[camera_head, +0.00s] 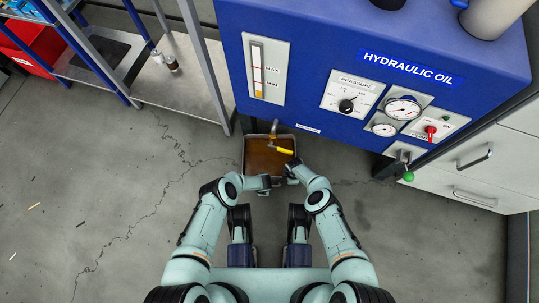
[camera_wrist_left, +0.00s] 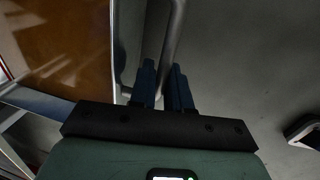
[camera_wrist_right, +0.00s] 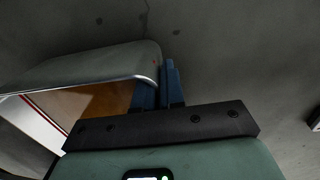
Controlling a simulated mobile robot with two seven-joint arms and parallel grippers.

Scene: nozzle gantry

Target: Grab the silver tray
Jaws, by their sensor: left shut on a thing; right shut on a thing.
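The silver tray (camera_head: 244,155) is a square metal pan on the floor below the front of the blue machine, with brown oil-like liquid in it. My left gripper (camera_head: 266,182) is at its near edge; in the left wrist view its blue fingers (camera_wrist_left: 163,85) are closed around a metal bar beside the tray wall (camera_wrist_left: 130,40). My right gripper (camera_head: 291,173) is at the near right corner; in the right wrist view its fingers (camera_wrist_right: 160,85) are shut on the tray's grey edge part (camera_wrist_right: 125,62). The exact contact is partly hidden by the fingers.
The blue hydraulic oil machine (camera_head: 310,110) overhangs the tray's far side. A spout with a yellow lever (camera_head: 284,150) hangs over the tray. A metal shelf (camera_head: 180,85) stands at left, white drawers (camera_head: 475,170) at right. The cracked floor (camera_head: 110,200) at left is largely clear.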

